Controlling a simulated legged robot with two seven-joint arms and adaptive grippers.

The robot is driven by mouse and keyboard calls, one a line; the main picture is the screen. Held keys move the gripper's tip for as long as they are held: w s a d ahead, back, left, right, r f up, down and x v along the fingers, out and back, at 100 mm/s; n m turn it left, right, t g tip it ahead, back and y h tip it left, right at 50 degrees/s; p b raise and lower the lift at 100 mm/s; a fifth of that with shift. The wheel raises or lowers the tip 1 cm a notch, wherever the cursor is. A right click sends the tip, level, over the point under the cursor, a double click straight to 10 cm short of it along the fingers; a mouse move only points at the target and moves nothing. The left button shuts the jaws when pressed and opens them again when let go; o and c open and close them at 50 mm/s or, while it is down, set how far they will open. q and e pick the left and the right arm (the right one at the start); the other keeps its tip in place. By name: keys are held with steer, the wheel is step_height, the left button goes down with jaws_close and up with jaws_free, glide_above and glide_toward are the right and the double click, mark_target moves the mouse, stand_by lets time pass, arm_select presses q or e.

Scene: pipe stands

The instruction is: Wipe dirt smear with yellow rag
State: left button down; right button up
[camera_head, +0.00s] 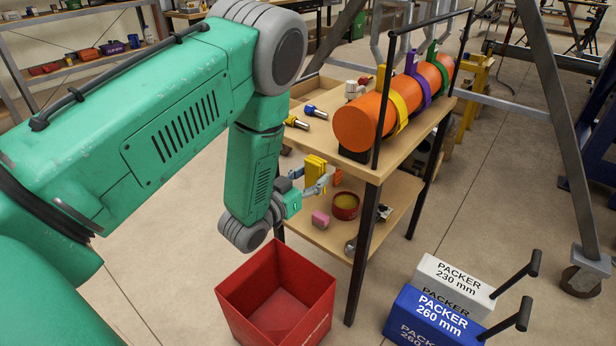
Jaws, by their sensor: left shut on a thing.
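My left gripper (318,186) reaches in from the left, beside the near left side of the wooden two-level table. It is shut on a folded yellow rag (315,170), which stands upright between the fingers. The rag is in front of the gap between the tabletop (372,167) and the lower shelf (385,220), apart from the orange pipe (358,122). I cannot make out a dirt smear on the pipe or the table. The pipe's far side is hidden. My right gripper is out of view.
The pipe carries yellow, purple and green straps under a black frame. A red round tin (345,206) and pink block (320,220) sit on the lower shelf. A red open bin (300,318) stands below my gripper. White (455,275) and blue (432,315) packers lie right.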

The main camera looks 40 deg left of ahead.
arm_select(q)
steer(key=w+b, duration=0.1)
steer(key=w, duration=0.3)
steer(key=shift+w+f, duration=0.1)
steer(key=shift+w, duration=0.3)
steer(key=a, duration=1)
steer(key=shift+w, duration=0.3)
steer(key=c, duration=1.8)
jaws_free()
jaws_close()
